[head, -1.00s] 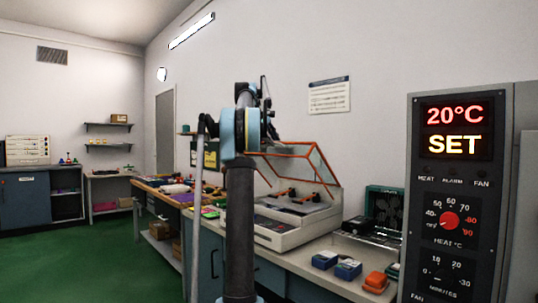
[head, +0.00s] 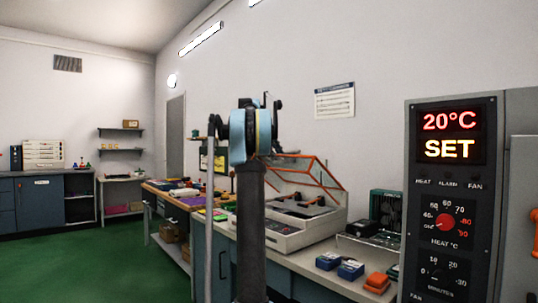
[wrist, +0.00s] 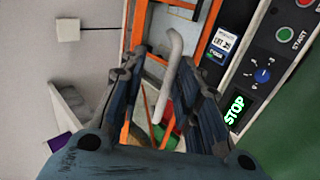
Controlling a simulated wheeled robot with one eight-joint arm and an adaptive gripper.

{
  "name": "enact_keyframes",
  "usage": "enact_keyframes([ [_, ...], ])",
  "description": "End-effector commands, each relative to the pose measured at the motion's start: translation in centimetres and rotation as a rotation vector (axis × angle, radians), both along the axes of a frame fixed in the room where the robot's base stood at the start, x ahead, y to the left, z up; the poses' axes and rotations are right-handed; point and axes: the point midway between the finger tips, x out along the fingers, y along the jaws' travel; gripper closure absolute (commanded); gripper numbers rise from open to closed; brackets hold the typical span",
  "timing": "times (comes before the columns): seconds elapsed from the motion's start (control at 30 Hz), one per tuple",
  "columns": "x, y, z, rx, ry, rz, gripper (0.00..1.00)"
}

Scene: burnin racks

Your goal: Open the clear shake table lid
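The shake table (head: 285,238) stands on the bench in the head view. Its clear lid (head: 322,177), with orange edges, is tilted up above the white base, partly behind my arm. Orange edges of the lid (wrist: 205,35) also cross the top of the wrist view. A grey bent bar (wrist: 165,90), which looks like a handle, shows between my fingers. My gripper (wrist: 163,58) is open, with a gap on both sides of the bar; I cannot tell whether the bar lies at fingertip depth. In the head view my arm hides the gripper.
A control panel with a green START button (wrist: 285,35) and a lit STOP sign (wrist: 235,110) lies right in the wrist view. Blue boxes (head: 350,269) and an orange box (head: 377,282) sit on the bench. A tall grey oven (head: 453,200) stands right. The green floor (head: 110,265) is clear.

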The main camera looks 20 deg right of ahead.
Motion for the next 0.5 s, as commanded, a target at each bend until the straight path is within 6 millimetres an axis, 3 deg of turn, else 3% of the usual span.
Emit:
enact_keyframes([
  [0.5, -0.3, 2.1, 1.8, 0.001, 0.000, 0.003, 0.70],
])
